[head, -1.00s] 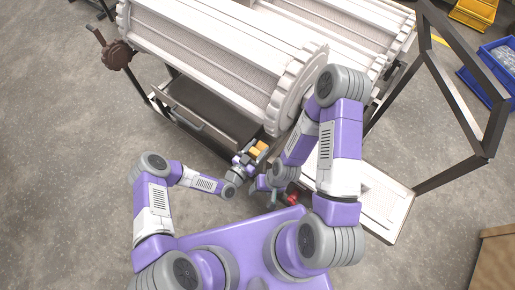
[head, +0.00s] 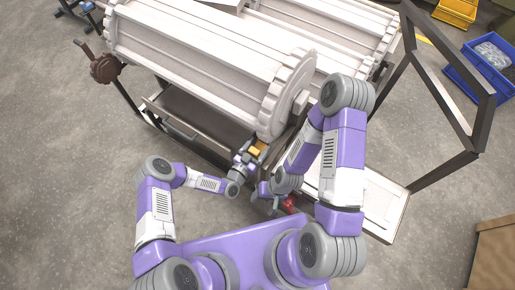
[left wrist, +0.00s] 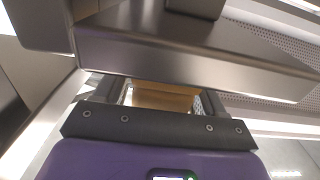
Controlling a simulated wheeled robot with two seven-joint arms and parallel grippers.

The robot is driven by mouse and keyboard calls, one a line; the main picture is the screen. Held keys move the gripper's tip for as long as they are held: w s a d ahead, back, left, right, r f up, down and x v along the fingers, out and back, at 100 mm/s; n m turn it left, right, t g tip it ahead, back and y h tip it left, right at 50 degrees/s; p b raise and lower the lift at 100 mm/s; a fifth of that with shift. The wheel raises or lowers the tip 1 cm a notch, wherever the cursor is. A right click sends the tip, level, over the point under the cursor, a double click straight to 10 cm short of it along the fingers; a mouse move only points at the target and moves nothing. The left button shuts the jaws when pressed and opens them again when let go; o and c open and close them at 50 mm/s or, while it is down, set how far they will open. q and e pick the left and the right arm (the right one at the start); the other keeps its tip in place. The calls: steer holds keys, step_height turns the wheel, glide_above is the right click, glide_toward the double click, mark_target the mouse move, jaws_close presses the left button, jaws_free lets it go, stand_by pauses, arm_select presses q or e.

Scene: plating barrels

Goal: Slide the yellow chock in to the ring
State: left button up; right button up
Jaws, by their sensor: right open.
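The yellow chock (head: 257,148) is at the tip of my left gripper (head: 251,154), just below the lower edge of the toothed ring (head: 272,112) on the near end of the white barrel. In the left wrist view the chock (left wrist: 163,97) fills the space between the two fingers, and the gripper is shut on it. A dark metal beam hides its far part. I cannot tell if it touches the ring. My right gripper (head: 272,207) is open, lower down, beside a red part (head: 289,203).
The white barrel (head: 205,55) lies over a dark metal frame. A metal beam (left wrist: 190,55) runs close above the left gripper. A frame with a pale tray (head: 375,205) stands at right. Yellow and blue bins (head: 482,70) are at the far right.

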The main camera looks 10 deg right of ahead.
mark_target(252, 154)
arm_select(q)
steer(key=p+v, duration=0.2)
steer(key=v, duration=0.4)
steer(key=shift+s+a, duration=0.15)
steer(key=shift+a, duration=0.1)
steer(key=shift+s+a, duration=0.4)
